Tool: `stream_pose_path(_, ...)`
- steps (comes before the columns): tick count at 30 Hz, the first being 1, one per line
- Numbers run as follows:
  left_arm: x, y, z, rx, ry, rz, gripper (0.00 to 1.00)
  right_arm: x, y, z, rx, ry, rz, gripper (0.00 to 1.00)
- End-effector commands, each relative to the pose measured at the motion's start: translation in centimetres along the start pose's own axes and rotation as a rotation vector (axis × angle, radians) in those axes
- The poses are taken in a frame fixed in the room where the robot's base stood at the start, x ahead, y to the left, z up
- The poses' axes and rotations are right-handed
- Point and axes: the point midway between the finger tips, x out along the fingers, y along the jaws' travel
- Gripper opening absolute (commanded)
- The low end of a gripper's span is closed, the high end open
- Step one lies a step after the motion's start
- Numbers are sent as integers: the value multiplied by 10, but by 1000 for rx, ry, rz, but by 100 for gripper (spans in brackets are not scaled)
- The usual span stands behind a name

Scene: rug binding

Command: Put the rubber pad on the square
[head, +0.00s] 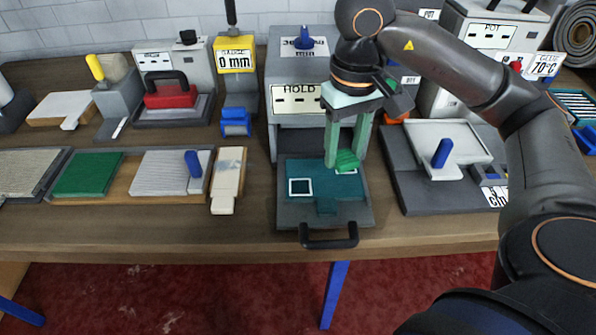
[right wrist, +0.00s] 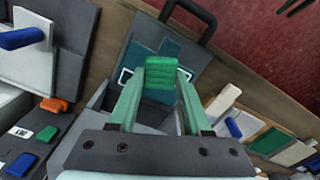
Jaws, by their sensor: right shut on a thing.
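My right gripper (head: 345,157) is shut on a green ribbed rubber pad (head: 348,161), which also shows between the fingertips in the right wrist view (right wrist: 160,80). The pad is over the right part of a teal plate (head: 325,200) in the grey drawer-like tray with a black handle. A white-outlined square (head: 300,187) lies bare on the plate's left side. A second outlined square (head: 345,172) is mostly hidden behind the pad. I cannot tell whether the pad touches the plate. My left gripper is not in view.
The grey machine marked HOLD (head: 297,100) stands right behind the tray. A grey station with a white plate and blue handle (head: 442,152) is at the right. A beige block (head: 228,178) and a wooden tray with a green pad (head: 87,175) are at the left.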

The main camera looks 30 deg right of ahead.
Motion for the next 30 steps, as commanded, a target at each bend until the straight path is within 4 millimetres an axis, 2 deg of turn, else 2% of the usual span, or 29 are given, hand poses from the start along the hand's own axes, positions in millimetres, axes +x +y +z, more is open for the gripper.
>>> stream_pose_path(4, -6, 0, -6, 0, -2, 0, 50, 15, -24, -28, -2, -6, 0, 0)
stream_pose_path(7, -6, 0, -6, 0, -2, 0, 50, 38, -32, -40, 0, -6, 1, 0)
stream_pose_path(12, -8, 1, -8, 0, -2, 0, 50, 59, -42, -55, 1, -2, 1, 0)
stream_pose_path(20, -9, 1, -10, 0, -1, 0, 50, 74, -50, -64, 0, -3, 0, 0)
stream_pose_path(25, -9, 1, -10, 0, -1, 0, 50, 101, -49, -64, 1, -3, 2, 0)
stream_pose_path(30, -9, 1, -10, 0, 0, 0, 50, 105, -49, -65, 1, 0, 1, 0)
